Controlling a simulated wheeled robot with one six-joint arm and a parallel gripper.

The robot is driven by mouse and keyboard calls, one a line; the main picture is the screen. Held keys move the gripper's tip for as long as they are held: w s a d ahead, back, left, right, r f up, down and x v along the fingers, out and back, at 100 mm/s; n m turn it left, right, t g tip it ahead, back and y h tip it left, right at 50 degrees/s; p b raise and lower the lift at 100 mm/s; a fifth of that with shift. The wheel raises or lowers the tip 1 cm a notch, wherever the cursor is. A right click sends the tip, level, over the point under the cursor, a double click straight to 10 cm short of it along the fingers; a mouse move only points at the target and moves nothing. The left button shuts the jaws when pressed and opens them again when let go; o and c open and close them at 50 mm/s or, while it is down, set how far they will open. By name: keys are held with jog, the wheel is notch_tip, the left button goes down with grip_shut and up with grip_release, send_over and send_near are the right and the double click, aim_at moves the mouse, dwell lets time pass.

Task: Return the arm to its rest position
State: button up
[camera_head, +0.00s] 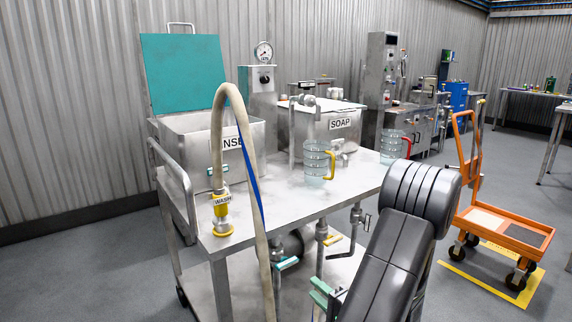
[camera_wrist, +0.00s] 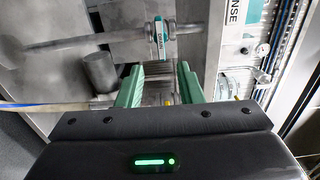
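My arm's dark grey links (camera_head: 395,240) fill the lower right of the head view, bent at a thick joint. My gripper (camera_head: 322,297) shows only in part, as green finger pieces beside the cart's lower part, with the rest hidden by the arm. In the wrist view, my gripper's (camera_wrist: 158,80) two green fingers stand apart, with nothing visibly gripped between them. Beyond them are grey pipework and a valve with a teal handle (camera_wrist: 159,42); how far off they are I cannot tell.
An orange trolley (camera_head: 500,228) stands right. Floor is clear between.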

aim_at(289, 265)
jog(key=b+x, duration=0.1)
jog(key=x, duration=1.2)
jog(key=shift+w+a, duration=0.15)
jog(key=shift+w+a+r, duration=0.1)
jog(key=shift+w+a, duration=0.1)
jog(key=shift+w, duration=0.1)
jog(key=shift+d+n+p, duration=0.1)
jog(key=shift+n+p, duration=0.5)
jog(key=shift+n, duration=0.3)
jog(key=n+p, duration=0.2)
jog(key=shift+r+n, duration=0.1)
jog(key=shift+n, duration=0.2)
jog(key=n+p, duration=0.4)
jog(key=shift+s+n, duration=0.1)
jog(key=shift+n, duration=0.2)
jog(key=v, duration=0.8)
jog(key=shift+s+d, duration=0.2)
jog(key=shift+s, duration=0.05)
